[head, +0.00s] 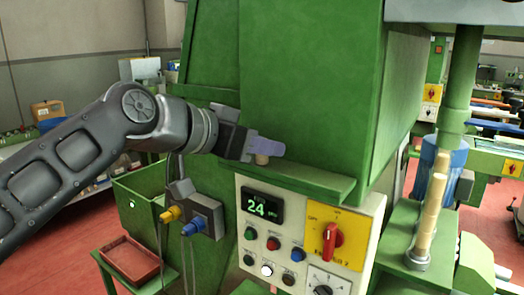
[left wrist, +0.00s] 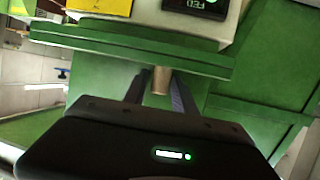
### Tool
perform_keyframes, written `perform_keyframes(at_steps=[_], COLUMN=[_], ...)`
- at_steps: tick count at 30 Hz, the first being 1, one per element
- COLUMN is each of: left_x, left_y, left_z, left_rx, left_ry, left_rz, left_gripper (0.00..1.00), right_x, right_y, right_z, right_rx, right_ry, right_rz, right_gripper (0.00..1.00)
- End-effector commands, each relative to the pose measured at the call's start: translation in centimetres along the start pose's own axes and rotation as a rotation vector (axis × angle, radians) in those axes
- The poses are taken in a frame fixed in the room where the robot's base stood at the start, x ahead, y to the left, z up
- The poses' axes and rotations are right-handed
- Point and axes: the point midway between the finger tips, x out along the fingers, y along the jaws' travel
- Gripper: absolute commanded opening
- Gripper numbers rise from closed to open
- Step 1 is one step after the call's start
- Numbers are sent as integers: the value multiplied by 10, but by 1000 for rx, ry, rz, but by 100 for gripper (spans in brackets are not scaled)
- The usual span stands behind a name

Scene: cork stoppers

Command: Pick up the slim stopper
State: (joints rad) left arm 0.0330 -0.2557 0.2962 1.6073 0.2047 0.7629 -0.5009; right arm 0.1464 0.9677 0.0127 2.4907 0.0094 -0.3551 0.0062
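A small tan cork stopper (head: 262,160) shows just below the fingers of my left gripper (head: 265,147) in the head view, by the green machine's ledge (head: 310,182). In the left wrist view the stopper (left wrist: 161,80) is between the two dark fingers of the left gripper (left wrist: 160,76), near their tips. The fingers look apart, with a narrow gap beside the stopper, so the gripper seems open around it. The near finger hides the stopper's upper part in the head view. My right gripper is not in view.
The tall green machine body (head: 285,70) rises right behind the gripper. Below the ledge is a control panel (head: 300,235) with a red knob and buttons. A blue-and-yellow connector box (head: 200,215) hangs at left. A red tray (head: 130,260) sits lower left.

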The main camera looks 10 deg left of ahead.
Motion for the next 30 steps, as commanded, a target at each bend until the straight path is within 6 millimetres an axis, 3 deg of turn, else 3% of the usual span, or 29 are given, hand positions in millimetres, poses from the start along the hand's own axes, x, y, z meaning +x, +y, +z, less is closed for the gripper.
perform_keyframes(at_steps=[3, 15, 30], left_x=[0, 0, -1], left_y=[0, 0, 0], left_z=[0, 0, 0], left_rx=[0, 0, 0], left_ry=[0, 0, 0], left_rz=[0, 0, 0], left_gripper=[32, 0, 0], right_x=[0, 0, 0], right_y=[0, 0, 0], right_z=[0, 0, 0], right_rx=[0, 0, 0], right_ry=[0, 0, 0], right_rz=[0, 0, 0], right_gripper=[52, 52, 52])
